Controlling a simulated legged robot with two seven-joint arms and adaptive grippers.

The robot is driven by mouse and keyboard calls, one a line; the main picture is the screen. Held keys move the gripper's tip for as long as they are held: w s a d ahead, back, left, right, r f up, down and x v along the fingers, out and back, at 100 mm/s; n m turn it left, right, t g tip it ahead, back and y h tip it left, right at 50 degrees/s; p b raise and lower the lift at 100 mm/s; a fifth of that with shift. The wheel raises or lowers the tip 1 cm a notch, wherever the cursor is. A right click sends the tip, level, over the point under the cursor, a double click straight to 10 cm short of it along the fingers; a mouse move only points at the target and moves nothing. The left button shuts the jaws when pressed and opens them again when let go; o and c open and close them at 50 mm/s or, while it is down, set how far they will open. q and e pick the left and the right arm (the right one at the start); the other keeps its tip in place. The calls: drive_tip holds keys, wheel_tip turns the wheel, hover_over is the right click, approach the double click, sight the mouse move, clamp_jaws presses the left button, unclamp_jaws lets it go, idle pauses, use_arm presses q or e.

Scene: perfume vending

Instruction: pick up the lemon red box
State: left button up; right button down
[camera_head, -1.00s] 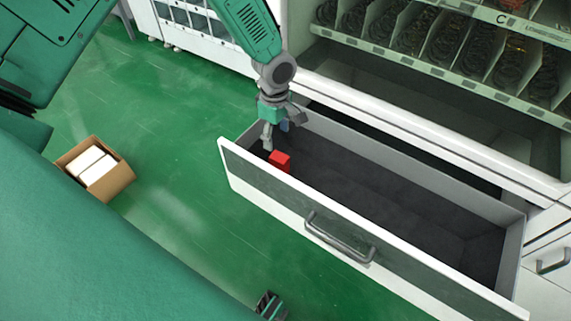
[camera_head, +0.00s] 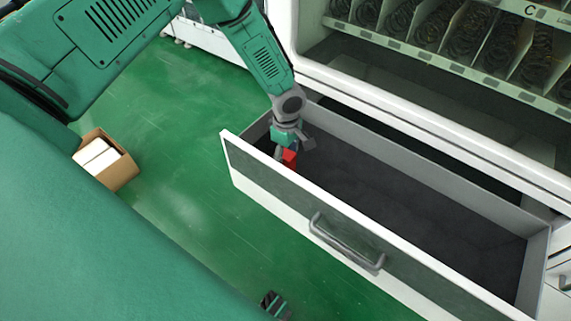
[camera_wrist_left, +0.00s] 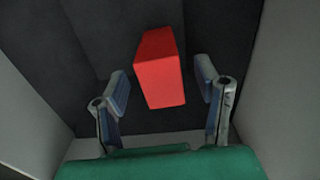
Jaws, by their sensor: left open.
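The red box (camera_head: 290,157) stands in the left end of the open drawer (camera_head: 420,210). In the left wrist view the red box (camera_wrist_left: 160,68) is between and slightly beyond the two fingertips, with a gap on each side. My left gripper (camera_head: 293,150) reaches down into the drawer, open, right at the box. In the left wrist view the left gripper (camera_wrist_left: 162,88) shows both fingers spread, with blue-grey pads. In the head view the gripper partly hides the box. A small part of my right gripper (camera_head: 273,304) shows at the bottom edge; its jaw state is unclear.
The drawer front, with a grey handle (camera_head: 345,245), and the side walls surround the left gripper closely. The vending machine shelf (camera_head: 450,60) with coils is above and behind. A cardboard box (camera_head: 118,172) with white items sits on the green floor at left. The rest of the drawer is empty.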

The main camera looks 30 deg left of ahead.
sight(285, 163)
use_arm(q)
drive_tip(key=f, duration=0.3)
drive_tip(key=f+b, duration=0.1)
drive_tip(key=shift+a+f, duration=0.25)
drive_tip(key=shift+f, duration=0.05)
drive_tip(key=c, duration=1.3)
drive_tip(key=shift+r, duration=0.1)
